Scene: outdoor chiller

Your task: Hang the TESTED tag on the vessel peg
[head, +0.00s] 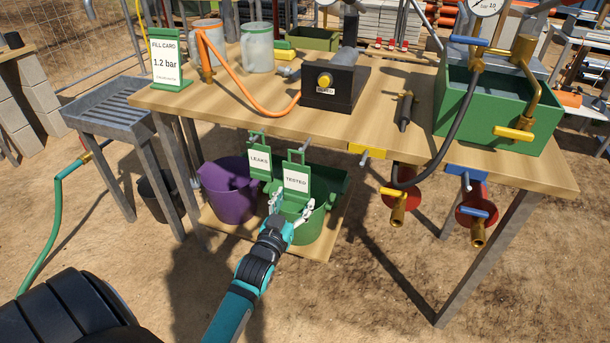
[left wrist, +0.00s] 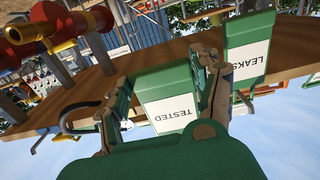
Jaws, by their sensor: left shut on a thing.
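The TESTED tag (head: 296,181) is a green plate with a white label and a hook-like loop at its top. It shows upside down in the left wrist view (left wrist: 168,105). My left gripper (head: 290,208) is shut on its lower part, below the table's front edge. The LEAKS tag (head: 260,163) is beside it to the left in the head view. A peg on a yellow block (head: 368,150) and a peg on a blue block (head: 467,173) are on the table's front edge, both bare. I cannot tell which is the vessel peg. My right gripper is out of view.
The wooden table (head: 240,115) holds a green tank (head: 485,118), a black gauge box (head: 335,88) and an orange hose. A purple bucket (head: 230,200) and a green bucket (head: 312,228) stand beneath. Red valves with brass spouts (head: 398,208) hang under the right side.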

